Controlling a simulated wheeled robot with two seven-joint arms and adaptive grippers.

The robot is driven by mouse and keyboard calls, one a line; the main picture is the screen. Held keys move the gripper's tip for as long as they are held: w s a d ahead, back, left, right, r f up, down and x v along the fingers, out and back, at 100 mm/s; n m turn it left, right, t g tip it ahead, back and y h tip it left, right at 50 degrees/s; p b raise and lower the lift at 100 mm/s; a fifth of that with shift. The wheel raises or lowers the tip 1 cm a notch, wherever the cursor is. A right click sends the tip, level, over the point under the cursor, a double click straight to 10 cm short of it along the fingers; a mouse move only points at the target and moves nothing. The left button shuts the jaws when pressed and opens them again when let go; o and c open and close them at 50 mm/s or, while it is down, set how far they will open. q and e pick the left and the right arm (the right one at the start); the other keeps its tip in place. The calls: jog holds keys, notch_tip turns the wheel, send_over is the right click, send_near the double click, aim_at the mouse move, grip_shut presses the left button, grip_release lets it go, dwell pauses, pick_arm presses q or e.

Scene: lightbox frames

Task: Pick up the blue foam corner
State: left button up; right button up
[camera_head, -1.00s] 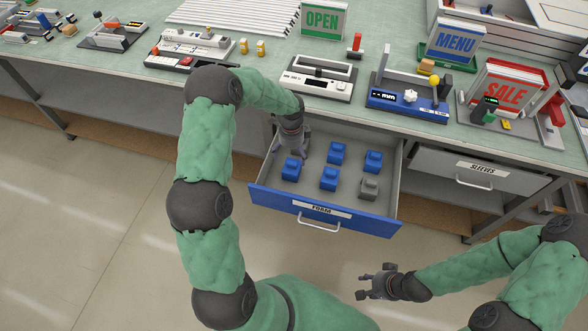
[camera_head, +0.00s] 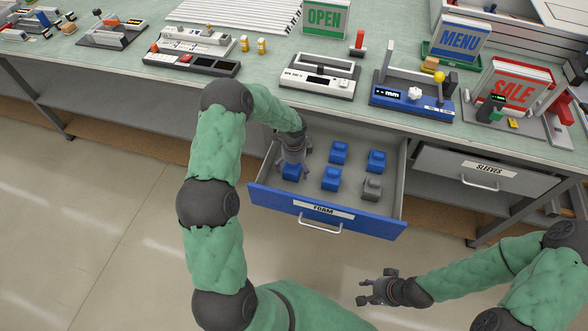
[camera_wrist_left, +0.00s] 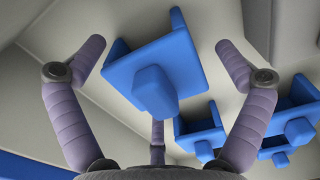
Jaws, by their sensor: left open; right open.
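Several blue foam corners and one grey corner (camera_head: 372,188) lie in the open drawer labelled FOAM (camera_head: 324,211). My left gripper (camera_head: 292,168) is inside the drawer, open, over the front-left blue foam corner (camera_head: 291,173), partly hiding it. In the left wrist view this blue foam corner (camera_wrist_left: 158,72) sits between the spread fingers of the left gripper (camera_wrist_left: 160,62), with no clear contact. Other blue corners (camera_wrist_left: 203,130) show at the lower right there. My right gripper (camera_head: 378,287) is open and empty above the floor in front of the drawer.
The drawer's side walls and blue front surround the left gripper. A shut drawer labelled SLEEVES (camera_head: 484,170) is at the right. The workbench (camera_head: 280,52) above carries devices and signs, including OPEN (camera_head: 324,18), MENU (camera_head: 459,41) and SALE (camera_head: 513,92). The floor in front is clear.

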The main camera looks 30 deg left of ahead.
pick_arm(q)
jog(key=c, duration=1)
notch_tip(320, 180, up, 10)
jog(key=p, duration=0.3)
